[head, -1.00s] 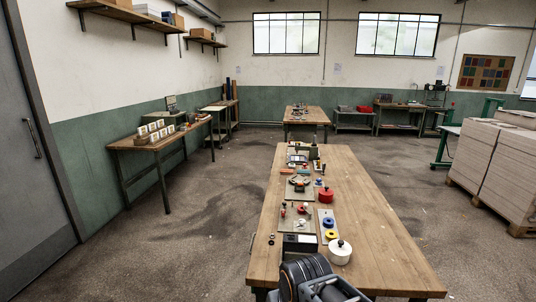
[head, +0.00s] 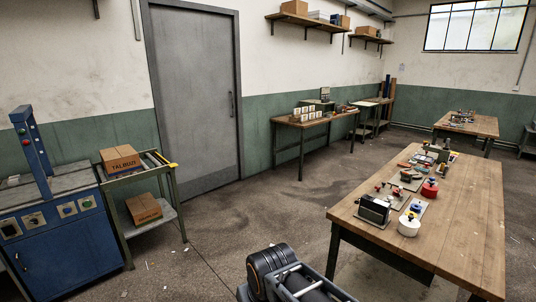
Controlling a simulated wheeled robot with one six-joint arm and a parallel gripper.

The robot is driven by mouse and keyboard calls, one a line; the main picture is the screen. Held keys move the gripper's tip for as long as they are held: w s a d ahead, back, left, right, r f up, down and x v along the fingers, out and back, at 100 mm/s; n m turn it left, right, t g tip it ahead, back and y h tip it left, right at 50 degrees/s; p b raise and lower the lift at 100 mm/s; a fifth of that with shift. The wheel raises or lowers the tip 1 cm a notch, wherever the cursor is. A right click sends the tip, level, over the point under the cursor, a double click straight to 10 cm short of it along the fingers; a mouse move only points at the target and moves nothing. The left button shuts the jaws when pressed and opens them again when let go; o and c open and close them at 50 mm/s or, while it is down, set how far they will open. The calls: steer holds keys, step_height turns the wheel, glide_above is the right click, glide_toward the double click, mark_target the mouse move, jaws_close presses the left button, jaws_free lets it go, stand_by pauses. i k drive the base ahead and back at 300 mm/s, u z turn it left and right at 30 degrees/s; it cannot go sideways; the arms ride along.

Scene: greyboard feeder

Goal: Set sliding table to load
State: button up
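No part in view is clearly marked as the sliding table, and no load setting can be read. A green-grey stand (head: 112,184) at left has a railed top with a yellow piece (head: 172,165) at its right end; I cannot tell whether it slides. A carton (head: 120,158) lies on its top. A blue machine (head: 70,240) with a tall post and several round controls stands left of it. Only a dark part of my arm shows at the bottom; my gripper is not in view.
A long wooden workbench (head: 465,215) with small devices fills the right. A second carton (head: 144,208) lies on the stand's lower shelf. A grey door (head: 195,95) and a side table (head: 290,123) stand behind. Floor (head: 260,210) between stand and workbench is mostly clear.

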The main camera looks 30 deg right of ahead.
mark_target(424, 162)
steer(key=z, duration=0.35)
steer(key=i, duration=1.55)
steer(key=z, duration=0.7)
steer(key=i, duration=2.85)
steer(key=z, duration=1.15)
steer(key=i, duration=2.3)
steer(key=z, duration=1.6)
steer(key=i, duration=1.2)
steer(key=z, duration=0.65)
